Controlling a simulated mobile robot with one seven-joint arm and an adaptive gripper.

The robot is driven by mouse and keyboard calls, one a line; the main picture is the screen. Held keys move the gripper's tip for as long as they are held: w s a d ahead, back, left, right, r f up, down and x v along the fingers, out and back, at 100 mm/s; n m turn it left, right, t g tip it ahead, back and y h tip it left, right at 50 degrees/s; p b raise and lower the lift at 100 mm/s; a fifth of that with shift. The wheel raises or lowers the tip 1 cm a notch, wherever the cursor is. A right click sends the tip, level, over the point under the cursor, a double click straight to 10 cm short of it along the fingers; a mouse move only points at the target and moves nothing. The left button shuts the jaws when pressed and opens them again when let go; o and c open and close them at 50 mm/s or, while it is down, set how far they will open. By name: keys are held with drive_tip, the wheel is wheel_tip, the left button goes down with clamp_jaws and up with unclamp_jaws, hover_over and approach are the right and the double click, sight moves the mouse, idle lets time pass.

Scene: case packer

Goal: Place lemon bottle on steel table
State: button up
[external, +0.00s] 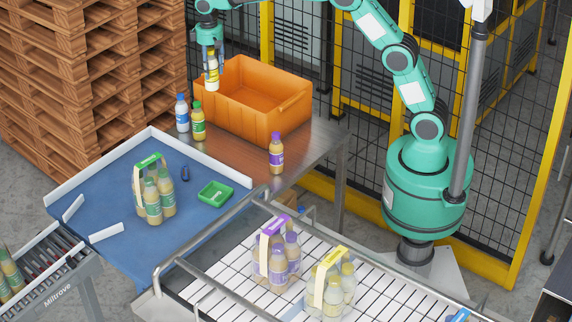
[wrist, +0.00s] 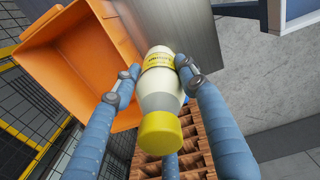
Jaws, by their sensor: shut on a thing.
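A lemon bottle with a yellow cap and yellow label (external: 212,76) is held upright in my gripper (external: 212,62), at the left end of the orange crate in the external view. In the wrist view the lemon bottle (wrist: 161,95) sits between the blue fingers of my gripper (wrist: 160,75), which are shut on its sides. The steel table (external: 235,158) lies below, with the crate on it. I cannot tell the exact height of the bottle above the table.
An orange crate (external: 290,110) stands on the steel table. A blue-capped bottle (external: 182,114) and a green-capped bottle (external: 198,122) stand left of it; a purple-capped bottle (external: 276,155) stands in front. Pallets (external: 100,80) are stacked behind left. Bare steel lies between the bottles.

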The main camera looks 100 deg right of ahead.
wheel_tip(320, 180, down, 17)
drive_tip(key=shift+s, duration=0.1)
wheel_tip(320, 180, down, 6)
drive_tip(key=shift+f, duration=0.15)
idle(0.6)
drive_tip(key=shift+f+b, duration=0.35)
drive_tip(key=shift+f, duration=1.5)
drive_tip(key=shift+f, duration=0.1)
drive_tip(key=o, duration=1.4)
